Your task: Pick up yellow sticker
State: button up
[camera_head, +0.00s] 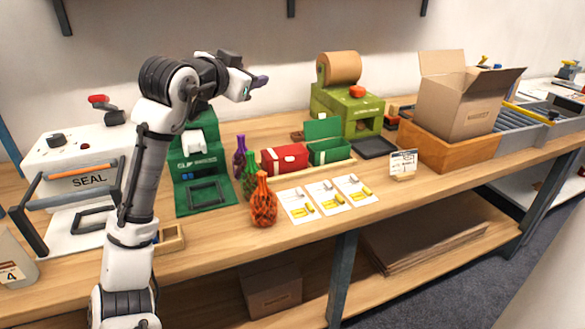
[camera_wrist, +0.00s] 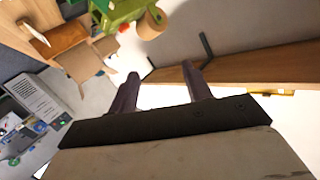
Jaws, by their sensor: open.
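Three white cards lie in a row on the workbench in the head view: the left card (camera_head: 291,196), the middle card (camera_head: 320,188) and the right card (camera_head: 349,181). Each carries a small yellow patch near its lower right; the left yellow patch (camera_head: 303,212), the middle yellow patch (camera_head: 332,201) and the right yellow patch (camera_head: 362,192) are too small to tell which is a sticker. My gripper (camera_head: 259,82) is raised high above the bench, up and left of the cards. In the wrist view my gripper (camera_wrist: 160,74) has its two fingers apart with nothing between them.
A green machine (camera_head: 347,107) and an open carton (camera_head: 455,100) are farther back.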

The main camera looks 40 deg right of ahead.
jog(key=s+d+f+m+g+y+p, duration=0.1)
jog(key=s+d+f+m+g+y, duration=0.1)
jog(key=s+d+f+g+y, duration=0.45)
jog(key=m+g+y+p, duration=0.2)
jog(key=m+y+p, duration=0.1)
jog(key=y, duration=0.4)
send_over(308, 210)
jog(key=f, duration=1.4)
jog(key=shift+w+d+f, duration=0.25)
jog(key=shift+f, duration=0.15)
jog(key=shift+s+a+f+p, duration=0.15)
jog(key=shift+f+p, duration=0.05)
jog(key=shift+f, duration=1.25)
jog(key=shift+s+a+f+p, duration=0.1)
jog(key=shift+a+f+p, duration=0.05)
jog(key=shift+f, duration=1.25)
grip_shut()
